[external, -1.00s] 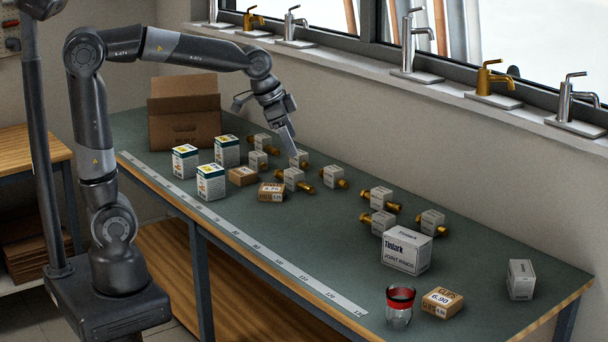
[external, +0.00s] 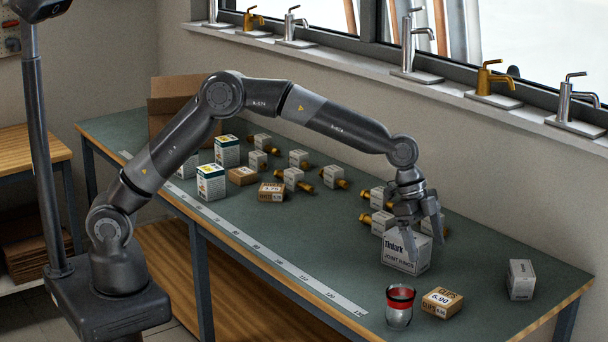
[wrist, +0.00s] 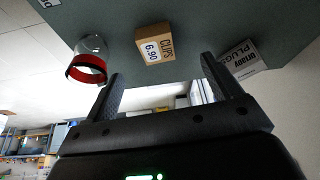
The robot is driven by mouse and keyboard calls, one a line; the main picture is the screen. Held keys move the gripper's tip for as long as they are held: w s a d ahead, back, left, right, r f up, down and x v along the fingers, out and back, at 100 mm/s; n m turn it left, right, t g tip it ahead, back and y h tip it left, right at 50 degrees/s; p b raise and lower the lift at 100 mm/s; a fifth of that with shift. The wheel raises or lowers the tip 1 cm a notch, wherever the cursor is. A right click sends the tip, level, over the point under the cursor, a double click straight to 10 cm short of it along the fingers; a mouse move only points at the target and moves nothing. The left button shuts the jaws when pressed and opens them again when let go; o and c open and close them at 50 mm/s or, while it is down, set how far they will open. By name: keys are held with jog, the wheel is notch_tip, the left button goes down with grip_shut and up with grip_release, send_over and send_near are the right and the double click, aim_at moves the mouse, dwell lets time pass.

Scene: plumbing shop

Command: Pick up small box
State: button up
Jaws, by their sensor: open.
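My gripper (external: 426,245) is open and empty. In the external view it points down over the right half of the bench, overlapping the white Tintark box (external: 402,262); I cannot tell whether they touch. A small brown clips box (external: 442,302) marked 6.90 sits nearer the bench's front right. In the wrist view the clips box (wrist: 155,43) shows beyond and between my fingers (wrist: 165,85), apart from them. A small white plugs box (external: 520,279) stands at the far right; it also shows in the wrist view (wrist: 240,62), partly behind a finger.
A glass jar with a red band (external: 400,306) stands just left of the clips box. Small white boxes with brass fittings (external: 381,197) stand behind my gripper. More boxes (external: 211,183) and an open carton (external: 168,108) are at left. The bench's front middle is clear.

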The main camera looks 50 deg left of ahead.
aim_at(442, 296)
jog(key=x, duration=0.3)
jog(key=d+x, duration=0.1)
jog(key=x, duration=0.3)
jog(key=shift+s+d+r, duration=0.1)
jog(key=shift+s, duration=0.15)
jog(key=x, duration=0.5)
jog(key=shift+s+d, duration=0.1)
jog(key=shift+d, duration=0.35)
jog(key=shift+r, duration=0.1)
jog(key=c, duration=1.1)
